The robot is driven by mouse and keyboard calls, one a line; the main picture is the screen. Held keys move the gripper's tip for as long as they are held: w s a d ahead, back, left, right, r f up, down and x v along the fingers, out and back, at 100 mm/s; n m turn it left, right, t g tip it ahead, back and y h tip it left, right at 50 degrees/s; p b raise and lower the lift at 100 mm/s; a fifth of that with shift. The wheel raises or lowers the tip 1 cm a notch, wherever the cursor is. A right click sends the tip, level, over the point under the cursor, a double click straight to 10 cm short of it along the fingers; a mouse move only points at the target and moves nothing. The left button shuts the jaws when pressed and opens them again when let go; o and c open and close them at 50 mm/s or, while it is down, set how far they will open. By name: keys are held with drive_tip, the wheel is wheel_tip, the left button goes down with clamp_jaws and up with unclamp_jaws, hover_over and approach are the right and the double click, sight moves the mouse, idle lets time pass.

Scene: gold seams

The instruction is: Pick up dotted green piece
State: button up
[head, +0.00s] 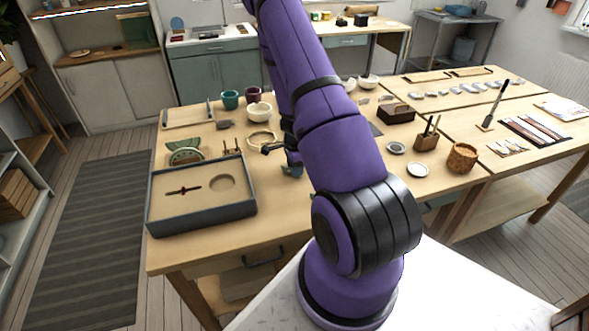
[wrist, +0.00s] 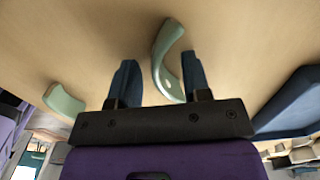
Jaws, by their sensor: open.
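My gripper (wrist: 157,64) is open, with its two dark blue fingers apart in the wrist view. A curved pale green piece (wrist: 163,50) lies on the wooden table, showing between and beyond the fingertips, with a small pale spot near its lower end. A second green piece (wrist: 64,100) lies to the left, apart from the gripper. I cannot make out clear dots on either one. In the head view my gripper (head: 291,170) is low over the table right of the tray, partly hidden by my arm. Green patterned pieces (head: 186,156) lie behind the tray there.
A dark-rimmed tray (head: 205,222) stands left of my gripper, holding a small dark red item; its side (wrist: 297,103) shows at right in the wrist view. Cups (head: 230,99) and bowls (head: 259,111) stand behind. A dark brown box (head: 396,114) and small dishes are to the right.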

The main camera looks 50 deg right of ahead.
clamp_jaws()
drive_tip(key=shift+r, duration=0.15)
